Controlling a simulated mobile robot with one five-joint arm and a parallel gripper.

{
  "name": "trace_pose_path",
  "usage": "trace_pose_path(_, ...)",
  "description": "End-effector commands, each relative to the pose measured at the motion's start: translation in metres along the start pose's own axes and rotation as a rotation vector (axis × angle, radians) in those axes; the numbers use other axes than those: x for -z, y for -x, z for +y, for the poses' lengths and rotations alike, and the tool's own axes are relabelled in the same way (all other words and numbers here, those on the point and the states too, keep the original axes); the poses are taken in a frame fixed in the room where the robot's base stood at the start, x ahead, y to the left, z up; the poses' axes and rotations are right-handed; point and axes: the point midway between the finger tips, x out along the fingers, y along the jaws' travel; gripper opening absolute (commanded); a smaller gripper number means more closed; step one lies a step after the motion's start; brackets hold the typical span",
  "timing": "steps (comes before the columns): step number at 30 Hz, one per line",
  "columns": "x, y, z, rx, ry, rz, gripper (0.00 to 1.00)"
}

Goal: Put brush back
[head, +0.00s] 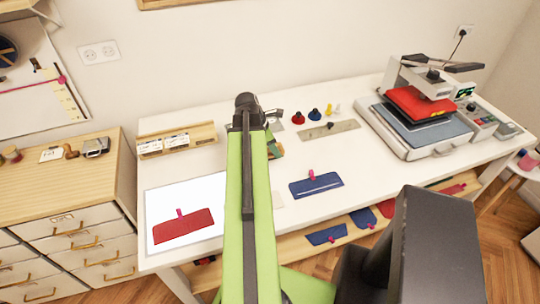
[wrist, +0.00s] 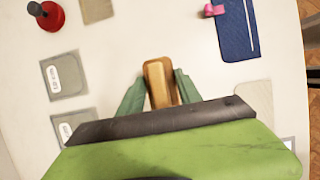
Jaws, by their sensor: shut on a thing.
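The brush (wrist: 160,88) shows in the wrist view as a smooth brown wooden piece. My gripper (wrist: 158,76) has its green fingers on either side of it and is shut on it. The brush's underside and any bristles are hidden. In the head view my arm covers most of my gripper (head: 273,143), which is over the back-middle of the white table (head: 244,102). A bit of brown shows beside it there. I cannot tell whether the brush touches the table.
A wooden rack (head: 206,133) with white cards stands left of my arm. A red cloth piece (head: 185,228) lies on a bright panel (head: 160,197); a blue one (head: 316,186) lies right. Red (head: 298,118) and blue knobs, a ruler (head: 330,131) and a heat press (head: 415,110) stand behind and right.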

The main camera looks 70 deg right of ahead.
Motion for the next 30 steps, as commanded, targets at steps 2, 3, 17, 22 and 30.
trace_pose_path(2,0.009,-0.023,0.000,0.000,-0.002,0.000,0.00)
trace_pose_path(3,0.011,-0.028,0.000,0.001,-0.002,0.000,0.00)
trace_pose_path(17,0.015,-0.027,0.001,-0.003,0.006,0.000,0.46)
trace_pose_path(22,0.015,-0.027,0.001,-0.002,0.005,0.000,0.63)
trace_pose_path(30,0.014,-0.026,0.001,-0.002,0.004,0.000,0.63)
